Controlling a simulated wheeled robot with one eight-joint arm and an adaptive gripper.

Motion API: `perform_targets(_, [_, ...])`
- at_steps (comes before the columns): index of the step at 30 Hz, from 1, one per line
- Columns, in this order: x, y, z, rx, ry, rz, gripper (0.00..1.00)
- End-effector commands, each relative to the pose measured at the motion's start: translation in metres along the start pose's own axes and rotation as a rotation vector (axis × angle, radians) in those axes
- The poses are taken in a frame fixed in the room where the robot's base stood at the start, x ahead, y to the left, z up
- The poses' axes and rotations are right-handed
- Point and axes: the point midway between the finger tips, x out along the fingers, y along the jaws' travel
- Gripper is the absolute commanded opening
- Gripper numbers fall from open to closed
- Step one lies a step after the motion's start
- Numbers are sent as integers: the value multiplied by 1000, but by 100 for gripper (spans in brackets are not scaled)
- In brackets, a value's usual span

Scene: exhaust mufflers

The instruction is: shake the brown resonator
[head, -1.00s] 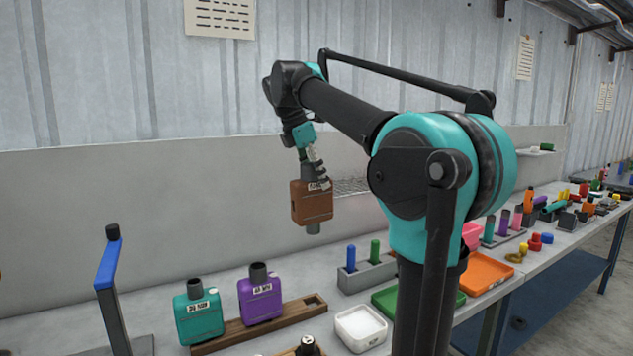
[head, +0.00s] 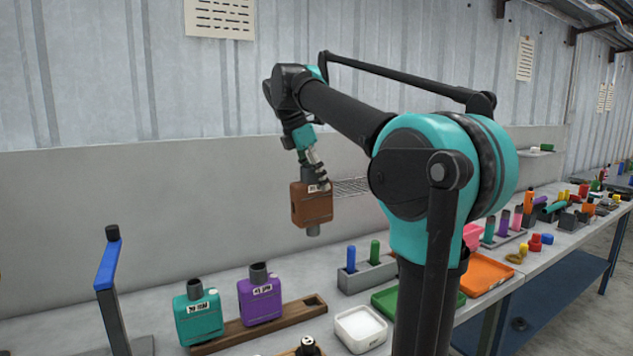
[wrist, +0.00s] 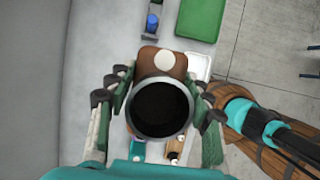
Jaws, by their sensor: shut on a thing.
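The brown resonator (head: 312,205) hangs upright in the air above the bench, with a grey pipe stub at its top and bottom and a label near the top. My gripper (head: 315,172) is shut on its upper pipe. In the wrist view the dark round pipe mouth (wrist: 160,107) sits between the fingers of my gripper, and part of the brown body (wrist: 150,65) shows behind it. A teal resonator (head: 199,318) and a purple resonator (head: 261,300) stand below, to the left, at a wooden rack.
The wooden rack (head: 285,318) has an empty slot at its right end. A blue-topped post (head: 107,265) stands at left. A grey block (head: 368,275) with blue and green pegs, a white tray (head: 361,328) and an orange tray (head: 487,274) lie to the right.

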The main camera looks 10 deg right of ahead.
Motion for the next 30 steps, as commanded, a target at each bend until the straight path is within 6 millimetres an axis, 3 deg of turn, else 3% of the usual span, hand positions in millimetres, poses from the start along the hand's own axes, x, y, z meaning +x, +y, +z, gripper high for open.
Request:
perform_targets(6, [41,0,-17,0,0,0,0])
perform_targets(10, [51,0,-21,0,0,0,0])
perform_targets(13, [44,0,-18,0,-1,0,0])
perform_targets(18, [11,0,-4,0,0,0,0])
perform_targets(23, [-10,0,4,0,0,0,0])
perform_targets(26, [-12,0,5,0,0,0,0])
perform_targets(30, [8,-1,-3,0,0,0,0])
